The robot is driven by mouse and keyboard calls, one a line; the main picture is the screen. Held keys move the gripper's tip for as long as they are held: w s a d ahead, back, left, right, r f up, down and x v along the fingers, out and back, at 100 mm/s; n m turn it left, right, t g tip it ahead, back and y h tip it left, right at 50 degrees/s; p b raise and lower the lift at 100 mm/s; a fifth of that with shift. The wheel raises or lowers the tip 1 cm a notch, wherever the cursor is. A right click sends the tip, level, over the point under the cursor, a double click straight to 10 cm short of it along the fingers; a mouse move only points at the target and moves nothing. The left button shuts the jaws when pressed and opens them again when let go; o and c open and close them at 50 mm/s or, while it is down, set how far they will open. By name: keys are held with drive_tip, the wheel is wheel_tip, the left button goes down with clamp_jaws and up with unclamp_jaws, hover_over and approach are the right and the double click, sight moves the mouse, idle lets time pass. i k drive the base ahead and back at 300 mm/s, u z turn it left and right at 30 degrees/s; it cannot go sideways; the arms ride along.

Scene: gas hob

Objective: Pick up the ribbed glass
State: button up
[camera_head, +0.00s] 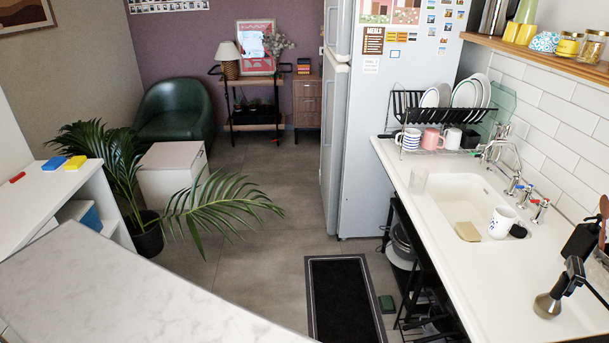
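The sink (462,194) holds a white patterned mug (502,222) and a tan sponge (467,231). The dish rack (408,108) and faucet (497,153) stand behind. A black-handled metal utensil (549,304) is near right. Dark mat (343,300) lies on the floor.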

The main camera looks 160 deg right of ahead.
sight(419, 176)
drive_tip(key=u, duration=4.25)
drive_tip(key=i, duration=0.1)
drive_tip(key=z, duration=3.1)
drive_tip(key=k, duration=0.15)
drive_tip(key=u, duration=2.2)
drive_tip(key=k, duration=0.35)
drive_tip(key=u, duration=2)
